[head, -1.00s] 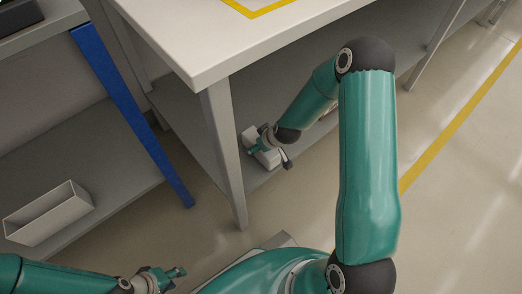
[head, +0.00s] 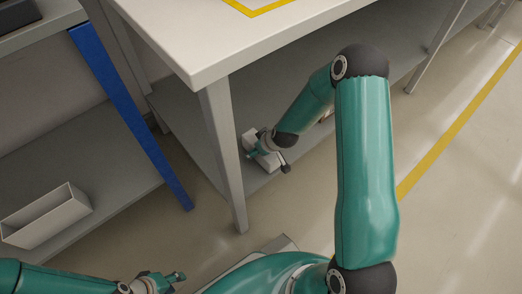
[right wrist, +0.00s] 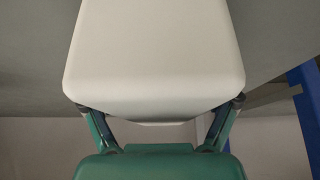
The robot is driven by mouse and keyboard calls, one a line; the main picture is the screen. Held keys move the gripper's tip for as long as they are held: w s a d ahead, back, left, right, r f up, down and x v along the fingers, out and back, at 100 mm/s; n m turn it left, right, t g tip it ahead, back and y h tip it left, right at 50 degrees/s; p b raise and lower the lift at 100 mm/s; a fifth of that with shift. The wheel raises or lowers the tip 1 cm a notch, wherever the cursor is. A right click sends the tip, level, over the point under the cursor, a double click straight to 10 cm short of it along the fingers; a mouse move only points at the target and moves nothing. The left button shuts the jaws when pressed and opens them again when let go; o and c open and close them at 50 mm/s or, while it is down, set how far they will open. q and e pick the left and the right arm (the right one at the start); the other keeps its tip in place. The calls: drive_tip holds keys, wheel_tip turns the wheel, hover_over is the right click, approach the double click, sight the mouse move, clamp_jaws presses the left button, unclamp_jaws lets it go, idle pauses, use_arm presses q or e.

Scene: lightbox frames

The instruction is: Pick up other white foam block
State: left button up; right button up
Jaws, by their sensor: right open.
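A white block (head: 249,138) lies on the grey lower shelf under the white table, partly hidden by my right gripper. In the right wrist view the white block (right wrist: 155,50) is large and close, filling the upper middle. My right gripper (head: 267,158) is at the block, its fingers open with one on each side of it. In the right wrist view its fingertips (right wrist: 161,104) show at the block's lower left and right corners; I cannot tell if they touch it. My left gripper (head: 168,281) is at the bottom edge, away from the block, its jaw opening unclear.
The table's front leg (head: 224,160) stands just left of my right gripper, and the white tabletop (head: 200,40) is above it. A blue post (head: 130,115) and an open pale bin (head: 45,215) on another shelf are at the left. The floor at the right is clear.

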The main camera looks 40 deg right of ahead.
drive_tip(key=c, duration=1)
drive_tip(key=shift+r, duration=0.1)
